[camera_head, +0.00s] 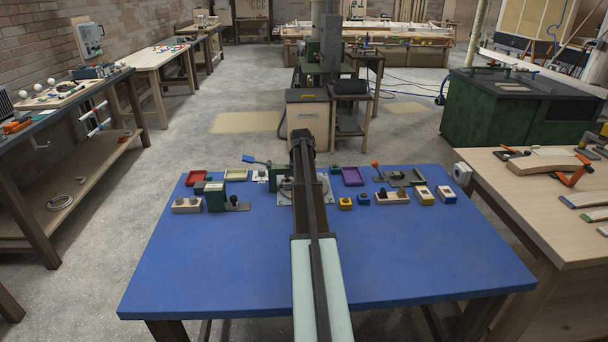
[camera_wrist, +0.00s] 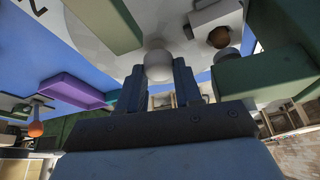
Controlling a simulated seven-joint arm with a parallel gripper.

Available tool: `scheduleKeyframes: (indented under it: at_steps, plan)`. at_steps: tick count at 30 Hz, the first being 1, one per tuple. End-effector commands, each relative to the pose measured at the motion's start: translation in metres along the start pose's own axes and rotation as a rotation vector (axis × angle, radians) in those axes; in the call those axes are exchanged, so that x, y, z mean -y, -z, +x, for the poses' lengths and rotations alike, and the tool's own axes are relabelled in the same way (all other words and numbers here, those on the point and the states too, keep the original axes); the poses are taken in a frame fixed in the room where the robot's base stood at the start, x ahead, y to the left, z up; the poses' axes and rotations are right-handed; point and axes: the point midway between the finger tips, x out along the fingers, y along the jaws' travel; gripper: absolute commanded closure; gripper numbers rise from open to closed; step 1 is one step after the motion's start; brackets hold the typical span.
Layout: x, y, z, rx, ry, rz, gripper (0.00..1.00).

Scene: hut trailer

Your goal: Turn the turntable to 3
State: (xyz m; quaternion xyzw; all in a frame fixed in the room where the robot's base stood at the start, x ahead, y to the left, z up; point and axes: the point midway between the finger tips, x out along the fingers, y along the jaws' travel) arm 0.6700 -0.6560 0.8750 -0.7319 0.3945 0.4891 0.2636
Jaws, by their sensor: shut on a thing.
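The turntable (camera_head: 322,190) is a pale disc on the blue table, mostly hidden behind my arm in the head view. In the wrist view its pale surface (camera_wrist: 85,42) fills the upper left, with a dark number, apparently a 2, partly cut off at the corner. My gripper (camera_wrist: 158,76) has its two dark fingers on either side of a white round knob (camera_wrist: 158,62) and is shut on it. The knob appears to belong to the turntable. The fingertips are hidden in the head view. I cannot tell which number the turntable is set to.
A green block (camera_wrist: 105,20) and another green block (camera_wrist: 265,76) stand close to the fingers. A purple tray (camera_head: 352,177), a red tray (camera_head: 196,178) and an orange-knobbed lever (camera_head: 375,164) stand along the table's far part. The front of the blue table (camera_head: 220,265) is clear.

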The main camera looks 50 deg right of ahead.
Motion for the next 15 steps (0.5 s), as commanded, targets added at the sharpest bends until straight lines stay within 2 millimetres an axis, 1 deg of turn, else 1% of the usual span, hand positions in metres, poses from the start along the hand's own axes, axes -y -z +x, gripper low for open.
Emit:
scheduleKeyframes:
  at_steps: [7, 15]
  plan:
    - [0.0005, 0.0006, -0.0002, 0.0, -0.029, 0.072, 1.0]
    - [0.0003, 0.0007, -0.0002, -0.001, -0.046, 0.11, 1.0]
